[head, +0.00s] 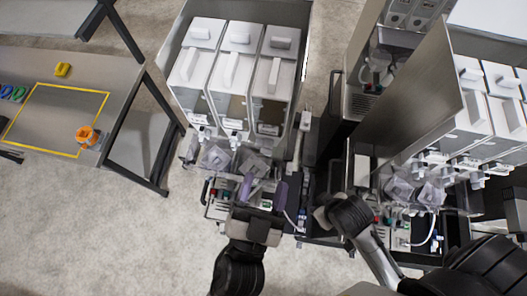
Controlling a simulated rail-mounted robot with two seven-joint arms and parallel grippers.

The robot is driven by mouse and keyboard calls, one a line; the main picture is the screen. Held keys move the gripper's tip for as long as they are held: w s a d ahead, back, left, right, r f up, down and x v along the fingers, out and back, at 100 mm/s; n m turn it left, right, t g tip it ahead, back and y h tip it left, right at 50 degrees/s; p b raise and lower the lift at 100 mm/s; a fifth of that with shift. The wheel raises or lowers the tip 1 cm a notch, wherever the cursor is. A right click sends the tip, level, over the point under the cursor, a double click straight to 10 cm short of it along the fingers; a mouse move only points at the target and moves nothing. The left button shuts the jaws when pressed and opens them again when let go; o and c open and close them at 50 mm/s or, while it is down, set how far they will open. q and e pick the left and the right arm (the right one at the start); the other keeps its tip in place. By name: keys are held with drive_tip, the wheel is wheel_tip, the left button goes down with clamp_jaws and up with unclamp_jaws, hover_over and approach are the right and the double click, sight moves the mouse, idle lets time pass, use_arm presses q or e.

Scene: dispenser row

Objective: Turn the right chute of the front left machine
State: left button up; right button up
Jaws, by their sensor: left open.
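The left machine (206,67) holds three white canisters side by side. Below them are clear plastic chutes: the left chute (215,157) and the right chute (254,164), both tilted. My left gripper (263,193) comes up from below, with its purple-grey fingers apart, one on each side of the area just below the right chute. The fingertips are close to that chute; I cannot tell whether they touch it. My right arm reaches in from the lower right and ends at a dark joint beside the left machine; no right fingers show.
A second machine (422,92) with similar canisters and chutes stands on the right, with a narrow gap between. A table (35,70) at left carries an orange object (87,135) and a yellow one (62,69). Floor (110,235) at lower left is clear.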

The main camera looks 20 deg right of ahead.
use_arm(q)
wheel_tip(320, 180, up, 2)
drive_tip(key=d+r, duration=0.1)
drive_tip(key=n+g+y, duration=0.3)
drive_tip(key=g+y, duration=0.1)
drive_tip(key=y, duration=0.3)
approach(266, 153)
drive_tip(key=p+x, duration=0.1)
drive_tip(key=x, duration=0.6)
drive_tip(key=shift+p, duration=0.4)
drive_tip(key=shift+x, duration=0.85)
drive_tip(key=c, duration=0.8)
drive_tip(key=shift+c, duration=0.6)
